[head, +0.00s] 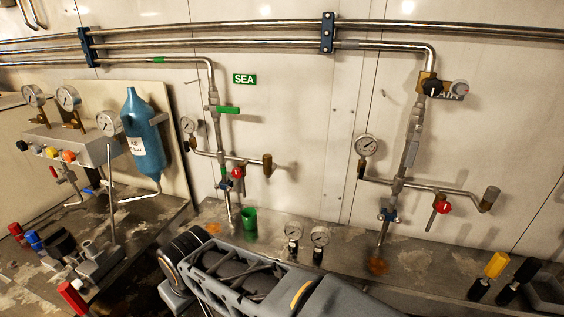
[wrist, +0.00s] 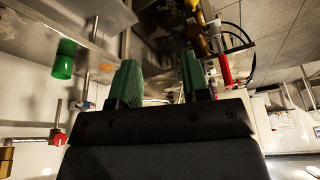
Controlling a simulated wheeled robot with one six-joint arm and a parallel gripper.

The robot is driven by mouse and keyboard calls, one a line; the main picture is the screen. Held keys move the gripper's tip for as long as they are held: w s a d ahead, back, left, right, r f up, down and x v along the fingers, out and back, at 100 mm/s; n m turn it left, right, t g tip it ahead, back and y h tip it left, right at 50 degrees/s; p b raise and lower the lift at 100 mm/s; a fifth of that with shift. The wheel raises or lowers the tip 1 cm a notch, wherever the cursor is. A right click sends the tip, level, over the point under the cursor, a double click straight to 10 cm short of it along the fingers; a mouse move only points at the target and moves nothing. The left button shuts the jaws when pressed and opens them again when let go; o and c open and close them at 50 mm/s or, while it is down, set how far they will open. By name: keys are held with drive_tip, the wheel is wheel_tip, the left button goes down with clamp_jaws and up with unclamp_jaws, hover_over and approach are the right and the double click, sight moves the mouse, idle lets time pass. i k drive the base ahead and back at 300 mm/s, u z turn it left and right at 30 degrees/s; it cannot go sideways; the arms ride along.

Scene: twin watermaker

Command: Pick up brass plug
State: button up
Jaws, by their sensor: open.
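I cannot tell which one is the task's plug. A brass piece (wrist: 6,158) also shows at the left edge of the wrist view, partly cut off. My gripper (wrist: 160,80) is open, with two green fingers apart and nothing seen between them. It is clear of the brass piece. In the head view my arm fills the bottom centre, and the fingertips cannot be made out.
A green cup (head: 249,219) and two small gauges (head: 319,237) stand on the metal ledge below the pipes. Red valve knobs (head: 238,173) and green handles (head: 228,110) project near the left branch. A blue bottle (head: 146,140) hangs at left. Yellow and black handles (head: 495,266) stand at right.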

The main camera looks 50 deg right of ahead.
sight(267, 157)
drive_tip(key=z, duration=1.15)
drive_tip(key=i, duration=0.25)
drive_tip(key=u, duration=0.25)
